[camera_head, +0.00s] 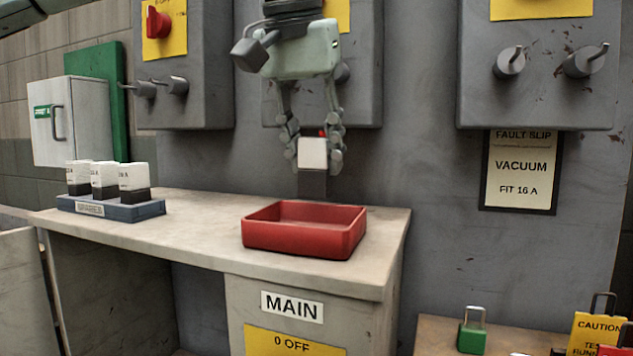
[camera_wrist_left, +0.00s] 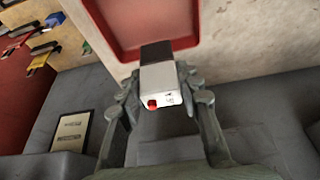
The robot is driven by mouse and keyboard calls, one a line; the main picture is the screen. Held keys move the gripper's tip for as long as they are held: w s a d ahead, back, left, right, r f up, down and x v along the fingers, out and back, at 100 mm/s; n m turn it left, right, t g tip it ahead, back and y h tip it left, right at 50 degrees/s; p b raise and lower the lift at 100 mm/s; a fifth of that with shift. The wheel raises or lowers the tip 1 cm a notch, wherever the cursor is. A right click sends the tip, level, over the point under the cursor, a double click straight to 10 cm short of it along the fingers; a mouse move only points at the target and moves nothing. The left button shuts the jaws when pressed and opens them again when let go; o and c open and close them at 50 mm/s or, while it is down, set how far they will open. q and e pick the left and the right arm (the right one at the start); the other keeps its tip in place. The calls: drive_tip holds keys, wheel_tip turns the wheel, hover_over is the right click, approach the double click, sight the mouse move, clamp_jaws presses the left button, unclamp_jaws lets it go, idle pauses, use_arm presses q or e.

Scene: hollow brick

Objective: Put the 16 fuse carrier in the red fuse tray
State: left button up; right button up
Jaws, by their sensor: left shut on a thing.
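My left gripper (camera_head: 313,160) is shut on a fuse carrier (camera_head: 312,154) with a white body and a dark lower end. It holds the carrier upright, just behind or above the back rim of the red fuse tray (camera_head: 305,242); the exact depth is hard to tell. In the left wrist view, the carrier (camera_wrist_left: 161,82) shows a red spot on its end, and its dark part overlaps the edge of the red tray (camera_wrist_left: 107,38). Its marking is not readable. The visible tray floor is empty. My right gripper is not in view.
A blue-grey rack (camera_head: 110,208) labelled SPARES holds several white-and-dark carriers at the bench's left. A sign (camera_head: 521,170) reads VACUUM, FIT 16 A. Grey switch boxes (camera_head: 537,95) hang on the wall. A green padlock (camera_head: 472,335) is at lower right. Bench between rack and tray is clear.

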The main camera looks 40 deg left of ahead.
sight(313, 158)
use_arm(q)
drive_tip(key=shift+w+f, duration=0.1)
drive_tip(key=shift+f, duration=2.1)
drive_tip(key=o, duration=1.2)
drive_tip(key=shift+d+r, duration=0.1)
drive_tip(key=shift+r, duration=0.3)
drive_tip(key=v, duration=1.1)
drive_tip(key=shift+s+r, duration=0.2)
drive_tip(key=shift+s, duration=0.1)
